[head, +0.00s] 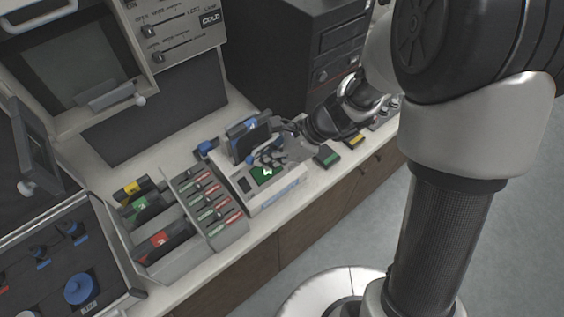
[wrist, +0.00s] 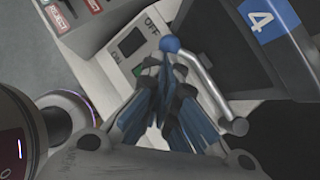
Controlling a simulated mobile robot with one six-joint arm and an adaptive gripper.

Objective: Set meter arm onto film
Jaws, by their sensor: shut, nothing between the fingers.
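A light grey bench device (head: 285,195) stands mid-bench in the head view; its panel with OFF lettering and a rocker switch (wrist: 131,42) shows in the wrist view. A grey rod (wrist: 205,82) with a blue ball end (wrist: 169,44) looks like the meter arm. A dark upright panel with a blue "4" label (wrist: 260,20) stands beside it. My gripper (wrist: 163,75) is shut and empty, its tips just below the blue ball; I cannot tell whether they touch it. In the head view my gripper (head: 272,155) is over the device. I cannot make out the film.
A grey rack (head: 215,215) with red and green labelled pieces stands left of the device. A tray (head: 160,265) with a red-labelled item is further left. A black cabinet (head: 290,55) stands behind. A green-topped block (head: 327,156) lies to the right, near the bench front edge.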

